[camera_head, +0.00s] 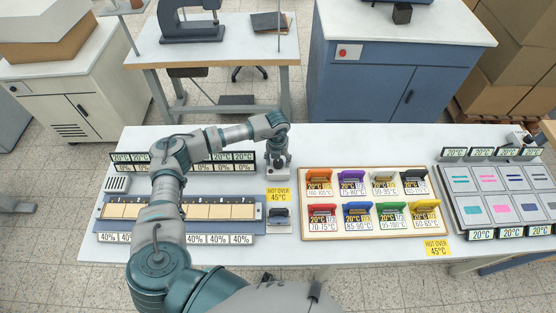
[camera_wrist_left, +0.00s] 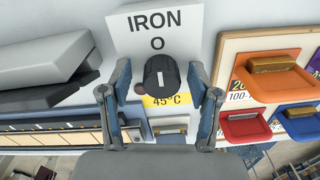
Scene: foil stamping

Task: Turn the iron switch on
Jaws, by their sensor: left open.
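The iron switch is a round black knob (camera_wrist_left: 160,76) with a white mark, on a white panel (camera_wrist_left: 185,22) printed "IRON" and "O". The mark stands roughly upright, toward the "O". A small dark red spot, perhaps a lamp, sits at the knob's lower left. My left gripper (camera_wrist_left: 160,84) is open, with one finger on each side of the knob; I cannot tell whether they touch it. In the head view my left gripper (camera_head: 278,160) points down and hides the knob. The iron (camera_head: 279,215) rests below, by a "HOT OVER 45°C" sign (camera_head: 278,194). My right gripper is not in view.
Left of the switch is a long rack of numbered tan slots (camera_head: 130,210) with temperature and humidity displays. To the right are a board of coloured holders (camera_head: 373,231) and a tray of colour samples (camera_head: 452,212). The white table front (camera_head: 270,252) is clear.

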